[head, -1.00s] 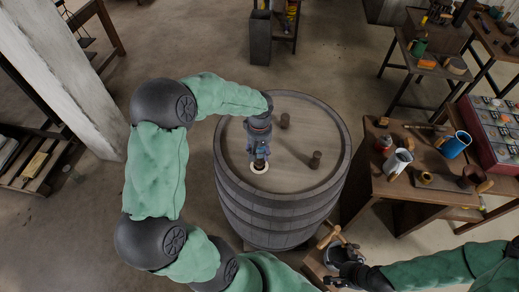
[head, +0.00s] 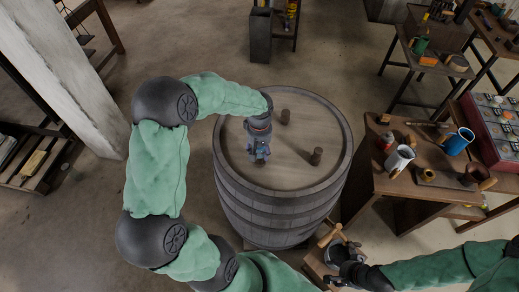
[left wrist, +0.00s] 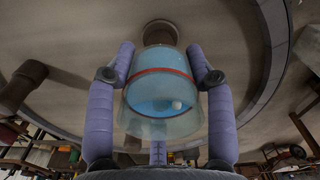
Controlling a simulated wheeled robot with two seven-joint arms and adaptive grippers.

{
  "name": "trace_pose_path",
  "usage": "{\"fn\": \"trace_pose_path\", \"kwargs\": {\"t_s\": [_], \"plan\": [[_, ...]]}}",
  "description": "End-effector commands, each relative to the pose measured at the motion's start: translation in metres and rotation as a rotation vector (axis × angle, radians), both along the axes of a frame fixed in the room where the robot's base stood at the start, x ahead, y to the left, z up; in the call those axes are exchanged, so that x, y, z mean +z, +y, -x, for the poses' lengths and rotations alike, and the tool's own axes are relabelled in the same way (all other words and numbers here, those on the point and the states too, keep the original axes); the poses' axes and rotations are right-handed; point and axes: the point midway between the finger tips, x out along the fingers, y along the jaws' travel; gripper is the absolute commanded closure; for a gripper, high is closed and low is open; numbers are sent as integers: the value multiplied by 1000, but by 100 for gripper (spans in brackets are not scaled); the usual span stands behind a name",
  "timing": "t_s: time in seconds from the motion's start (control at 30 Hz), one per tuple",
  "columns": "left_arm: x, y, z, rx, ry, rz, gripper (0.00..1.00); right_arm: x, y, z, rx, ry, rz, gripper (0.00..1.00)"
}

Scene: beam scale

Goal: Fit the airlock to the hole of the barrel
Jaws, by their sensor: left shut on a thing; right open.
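The airlock (left wrist: 160,98), a clear vessel with blue liquid and a red band, is between the fingers of my left gripper (left wrist: 160,85) in the left wrist view. In the head view this gripper (head: 258,158) is shut over the lid of the wooden barrel (head: 268,205) and hides the airlock. A brown cylinder (left wrist: 160,32) shows just beyond the airlock; I cannot tell whether it joins it. No hole is visible in the lid, and contact with the lid is unclear. My right gripper (head: 340,256) is open, at the lower right of the barrel.
Two brown pegs stand on the lid, one farther back (head: 285,117) and one to the right (head: 315,157). A wooden mallet-like tool (head: 330,236) lies by my right gripper.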

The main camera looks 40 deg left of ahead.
Motion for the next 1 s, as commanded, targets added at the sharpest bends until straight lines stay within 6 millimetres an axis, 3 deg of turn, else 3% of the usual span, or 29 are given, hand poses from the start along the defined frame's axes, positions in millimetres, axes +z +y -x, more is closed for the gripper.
{"fn": "trace_pose_path", "kwargs": {"t_s": [0.17, 0.2, 0.3, 0.73, 1.0], "plan": [[-5, 0, 0, 0, 0, 0, 85, -5, 0, 0, 0, 0, 0, 41], [-5, 0, 0, 0, -1, -1, 43, -4, 0, 0, 0, 0, 0, 41], [-4, 0, 0, 0, 0, 0, 19, -4, 0, 0, 0, 0, 0, 41], [0, 0, -1, 0, -2, -1, 19, -4, 0, 0, 0, 0, 0, 41], [44, 0, -1, 0, -4, -2, 19, -4, 0, 0, 0, 0, 0, 41]]}}
